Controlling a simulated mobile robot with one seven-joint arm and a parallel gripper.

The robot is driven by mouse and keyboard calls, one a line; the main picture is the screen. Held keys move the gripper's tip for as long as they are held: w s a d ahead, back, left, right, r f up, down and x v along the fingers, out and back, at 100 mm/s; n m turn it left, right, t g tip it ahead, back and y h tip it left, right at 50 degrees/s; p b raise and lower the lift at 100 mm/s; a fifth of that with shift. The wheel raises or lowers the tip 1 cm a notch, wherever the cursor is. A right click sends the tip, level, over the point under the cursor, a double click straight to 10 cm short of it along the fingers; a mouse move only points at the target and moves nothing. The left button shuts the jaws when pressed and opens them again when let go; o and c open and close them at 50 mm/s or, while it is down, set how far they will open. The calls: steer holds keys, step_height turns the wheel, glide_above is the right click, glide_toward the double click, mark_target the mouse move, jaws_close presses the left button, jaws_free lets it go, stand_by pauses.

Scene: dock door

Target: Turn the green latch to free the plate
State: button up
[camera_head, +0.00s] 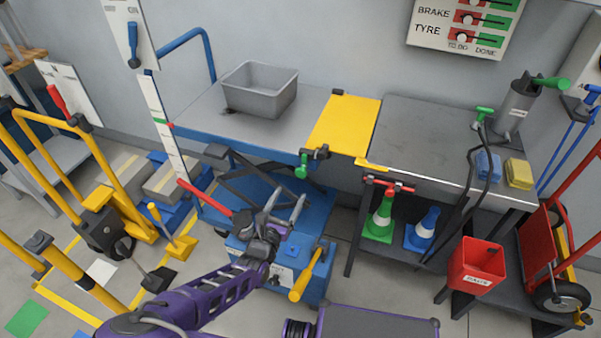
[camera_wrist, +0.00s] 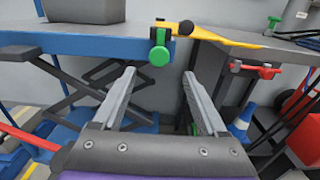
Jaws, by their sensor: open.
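The green latch (camera_head: 301,171) hangs at the front edge of the blue lift table, just left of the yellow plate. In the wrist view the green latch (camera_wrist: 159,56) shows as a round green knob below a dark block, ahead of my fingertips and slightly above them. The yellow plate (camera_head: 345,124) lies flat, bridging the lift table and the dark bench; its edge also shows in the wrist view (camera_wrist: 225,38). My gripper (camera_head: 285,207) is open and empty, below and in front of the latch, not touching it. Its two grey fingers (camera_wrist: 158,80) are spread apart.
A grey bin (camera_head: 259,90) stands on the lift table (camera_head: 195,115). Right of the plate is the dark bench (camera_head: 425,140), with a red-handled clamp (camera_head: 389,185) at its front edge. A red lever (camera_head: 205,197) and a yellow handle (camera_head: 307,273) stick up near my gripper.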

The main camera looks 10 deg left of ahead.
mark_target(300, 174)
steer(key=w, duration=0.3)
steer(key=w+d, duration=0.1)
steer(key=w, duration=0.3)
steer(key=w+b, duration=0.1)
steer(key=w, duration=0.2)
steer(key=shift+w+d, duration=0.15)
steer(key=shift+w, duration=0.1)
jaws_close()
